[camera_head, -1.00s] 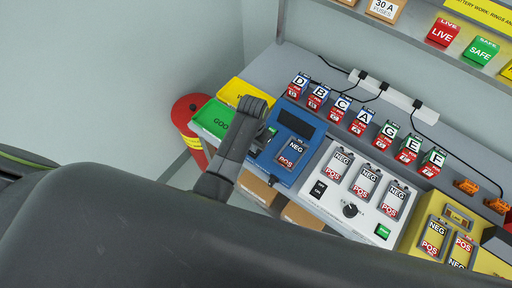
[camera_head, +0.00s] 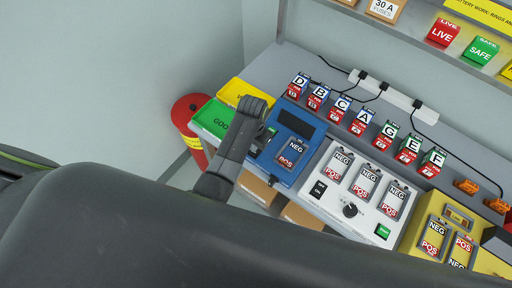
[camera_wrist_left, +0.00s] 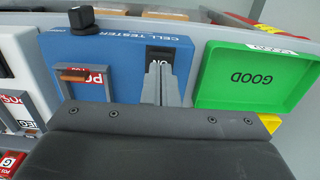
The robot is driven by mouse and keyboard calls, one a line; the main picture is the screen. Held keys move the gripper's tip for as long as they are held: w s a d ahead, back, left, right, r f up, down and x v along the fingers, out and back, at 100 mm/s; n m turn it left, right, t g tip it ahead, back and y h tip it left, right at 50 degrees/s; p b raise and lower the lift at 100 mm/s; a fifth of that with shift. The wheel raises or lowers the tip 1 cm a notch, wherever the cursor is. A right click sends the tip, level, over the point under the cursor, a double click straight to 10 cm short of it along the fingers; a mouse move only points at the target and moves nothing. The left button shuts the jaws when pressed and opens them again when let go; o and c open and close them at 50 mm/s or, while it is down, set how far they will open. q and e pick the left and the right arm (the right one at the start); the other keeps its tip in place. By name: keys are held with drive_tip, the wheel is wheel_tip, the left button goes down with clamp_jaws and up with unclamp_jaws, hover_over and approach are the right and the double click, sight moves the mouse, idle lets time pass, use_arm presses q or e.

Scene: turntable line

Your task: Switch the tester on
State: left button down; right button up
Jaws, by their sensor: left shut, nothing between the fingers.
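The blue cell tester (camera_head: 285,168) stands on the bench between the green tray and the white panel. It also shows in the left wrist view (camera_wrist_left: 115,45), with a black knob (camera_wrist_left: 81,18) at its edge. Its black rocker switch (camera_wrist_left: 161,53), marked ON, lies right at the tips of my left gripper (camera_wrist_left: 158,68). The fingers are shut and empty and cover part of the switch; I cannot tell whether they touch it. In the head view my left gripper (camera_head: 262,138) hangs over the tester's left side and hides the switch. My right gripper is not in view.
A green GOOD tray (camera_head: 211,117) and a yellow tray (camera_head: 238,88) stand left of the tester. A white panel (camera_head: 328,204) with NEG/POS slots and a dial is to the right. Several labelled cells (camera_head: 338,107) stand behind, below a power strip (camera_head: 392,92).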

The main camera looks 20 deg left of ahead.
use_arm(q)
drive_tip(key=shift+f+b, duration=0.5)
drive_tip(key=shift+f, duration=0.4)
idle(0.6)
wheel_tip(320, 180, up, 3)
drive_tip(key=shift+f+p, duration=0.2)
drive_tip(key=shift+p, duration=1.05)
drive_tip(key=shift+r, duration=2.2)
